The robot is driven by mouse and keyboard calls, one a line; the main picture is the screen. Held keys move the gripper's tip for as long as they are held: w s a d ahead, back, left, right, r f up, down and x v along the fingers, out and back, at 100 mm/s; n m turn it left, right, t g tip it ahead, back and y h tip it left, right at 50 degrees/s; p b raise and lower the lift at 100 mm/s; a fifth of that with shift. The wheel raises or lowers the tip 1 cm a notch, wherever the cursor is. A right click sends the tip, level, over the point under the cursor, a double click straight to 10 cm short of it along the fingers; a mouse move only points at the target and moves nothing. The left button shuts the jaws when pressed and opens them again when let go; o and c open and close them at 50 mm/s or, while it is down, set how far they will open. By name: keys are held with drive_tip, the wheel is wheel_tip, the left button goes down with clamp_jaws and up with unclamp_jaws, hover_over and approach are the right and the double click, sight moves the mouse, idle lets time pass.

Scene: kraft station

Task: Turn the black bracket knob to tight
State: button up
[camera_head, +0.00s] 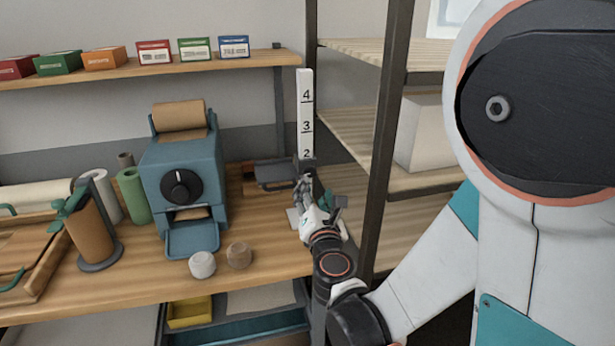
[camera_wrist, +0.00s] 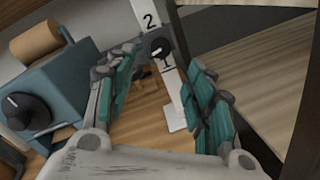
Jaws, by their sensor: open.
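A white upright post with black numbers (camera_head: 305,95) stands at the back right of the bench, and a dark bracket (camera_head: 273,175) sits low on it. In the wrist view the small round black bracket knob (camera_wrist: 160,48) shows on the front of the post (camera_wrist: 148,18), between the numbers 2 and 1. My gripper (camera_head: 317,198) is in front of the post's lower part. In the wrist view my gripper (camera_wrist: 163,60) is open, its teal-padded fingers on either side of the knob, with nothing held. The knob appears beyond the fingers; I cannot tell the exact gap. In the head view my gripper hides the knob.
A blue dispenser (camera_head: 182,165) with its own large black dial (camera_head: 181,187) stands left of the post. Two small round pieces, white (camera_head: 202,264) and brown (camera_head: 239,255), lie near the front edge. A dark shelf upright (camera_head: 385,140) stands close right of my gripper.

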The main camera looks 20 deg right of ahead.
sight(310, 173)
drive_tip(key=w, duration=0.3)
drive_tip(key=w+d+b, duration=0.1)
drive_tip(key=w, duration=0.5)
drive_tip(key=shift+w+d+b, duration=0.2)
drive_tip(key=shift+b, duration=0.15)
drive_tip(key=c, duration=1.1)
